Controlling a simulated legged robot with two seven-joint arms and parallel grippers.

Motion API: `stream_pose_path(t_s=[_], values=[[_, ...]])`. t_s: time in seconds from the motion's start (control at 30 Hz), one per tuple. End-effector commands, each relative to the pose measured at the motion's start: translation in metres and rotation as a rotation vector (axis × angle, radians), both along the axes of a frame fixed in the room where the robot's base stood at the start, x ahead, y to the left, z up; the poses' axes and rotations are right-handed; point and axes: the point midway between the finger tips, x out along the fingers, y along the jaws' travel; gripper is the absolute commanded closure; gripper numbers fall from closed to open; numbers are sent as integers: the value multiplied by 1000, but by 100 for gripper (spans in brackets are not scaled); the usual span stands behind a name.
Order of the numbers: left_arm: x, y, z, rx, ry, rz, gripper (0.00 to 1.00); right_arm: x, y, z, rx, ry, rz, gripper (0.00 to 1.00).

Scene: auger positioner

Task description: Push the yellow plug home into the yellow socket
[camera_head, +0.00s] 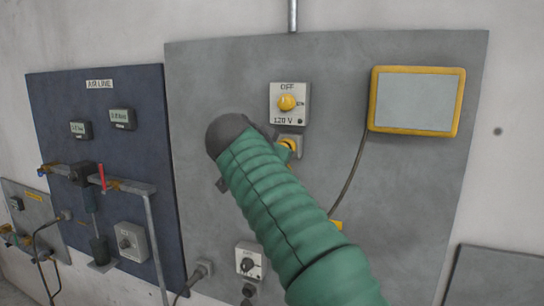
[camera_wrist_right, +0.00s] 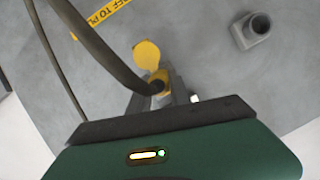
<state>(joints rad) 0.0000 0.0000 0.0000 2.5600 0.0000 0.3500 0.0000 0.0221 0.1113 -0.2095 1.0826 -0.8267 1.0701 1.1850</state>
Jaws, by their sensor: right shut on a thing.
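My right arm reaches in from the lower right of the head view, and its dark wrist end hides most of the gripper. The yellow socket (camera_head: 289,143) is partly visible on the grey panel, just below the 120 V switch. In the right wrist view, my right gripper (camera_wrist_right: 164,90) is shut on the yellow plug (camera_wrist_right: 158,77), with a dark cable at its back. A round yellow cover (camera_wrist_right: 147,54) stands just beyond the plug. The plug is at the socket, but how deep it sits cannot be told. My left gripper is not in view.
The 120 V switch box (camera_head: 289,103) sits close above the socket. A yellow-framed screen (camera_head: 416,100) is to the right. A dark cable (camera_head: 350,178) hangs below it; a thick cable (camera_wrist_right: 95,45) crosses the wrist view. A grey outlet (camera_wrist_right: 250,31) lies off to the side.

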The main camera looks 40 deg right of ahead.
Motion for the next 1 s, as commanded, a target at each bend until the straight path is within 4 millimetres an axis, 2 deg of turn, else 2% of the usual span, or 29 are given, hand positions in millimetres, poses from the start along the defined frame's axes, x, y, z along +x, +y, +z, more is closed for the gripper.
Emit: stream_pose_path(t_s=[1.0], values=[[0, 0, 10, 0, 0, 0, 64, 12, -24, 1, -1, 0, 0, 100]])
